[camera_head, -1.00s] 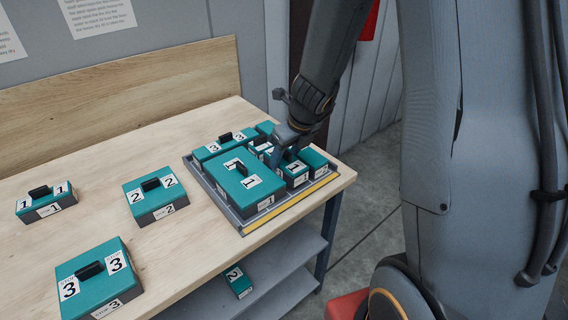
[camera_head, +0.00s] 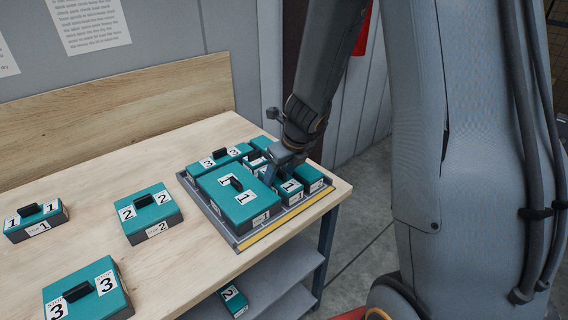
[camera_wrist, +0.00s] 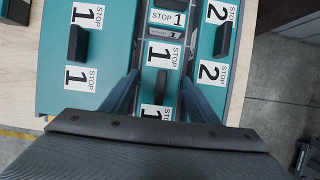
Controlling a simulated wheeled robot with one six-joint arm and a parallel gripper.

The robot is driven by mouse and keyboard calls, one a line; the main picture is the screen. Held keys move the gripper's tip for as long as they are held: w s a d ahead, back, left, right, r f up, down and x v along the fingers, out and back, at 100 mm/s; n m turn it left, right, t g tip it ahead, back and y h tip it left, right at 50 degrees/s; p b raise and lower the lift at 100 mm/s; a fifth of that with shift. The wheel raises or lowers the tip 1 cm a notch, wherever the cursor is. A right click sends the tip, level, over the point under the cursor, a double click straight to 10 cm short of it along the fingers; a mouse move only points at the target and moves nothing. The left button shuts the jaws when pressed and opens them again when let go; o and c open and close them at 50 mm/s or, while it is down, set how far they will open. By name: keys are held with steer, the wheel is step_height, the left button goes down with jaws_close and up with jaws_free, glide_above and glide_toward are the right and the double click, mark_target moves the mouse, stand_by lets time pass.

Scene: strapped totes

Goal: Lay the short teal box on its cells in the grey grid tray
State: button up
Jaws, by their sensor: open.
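The short teal box (camera_head: 290,188), labelled 1, sits in the grey grid tray (camera_head: 234,237) between a large teal 1 box (camera_head: 240,207) and a teal 2 box (camera_head: 313,178). It looks level with its neighbours; its underside and cells are hidden. In the wrist view the short box (camera_wrist: 158,58) lies below my gripper, with its dark handle (camera_wrist: 161,84) between the fingers. My gripper (camera_head: 279,178) is open, pointing down just over the box. In the wrist view its two fingers (camera_wrist: 161,92) stand apart on either side of the handle, with gaps visible.
Teal boxes labelled 1 (camera_head: 37,222), 2 (camera_head: 148,217) and 3 (camera_head: 88,292) stand on the table's left part. A 2 box (camera_head: 233,300) is on the lower shelf.

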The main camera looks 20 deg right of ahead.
steer(key=p+v, duration=0.4)
steer(key=v, duration=0.7)
steer(key=s+a+n+g+h, duration=0.1)
steer(key=s+n, duration=0.6)
steer(key=n, duration=0.8)
steer(key=s+a+n, duration=0.1)
steer(key=s+n, duration=0.6)
steer(key=n, duration=0.9)
steer(key=shift+s+n+g+h, duration=0.2)
steer(key=shift+n+g+h, duration=0.1)
steer(key=shift+g+h, duration=0.1)
steer(key=shift+g, duration=0.4)
step_height(320, 180, down, 6)
steer(key=b, duration=0.5)
steer(key=shift+w+b, duration=0.1)
steer(key=shift+b, duration=0.25)
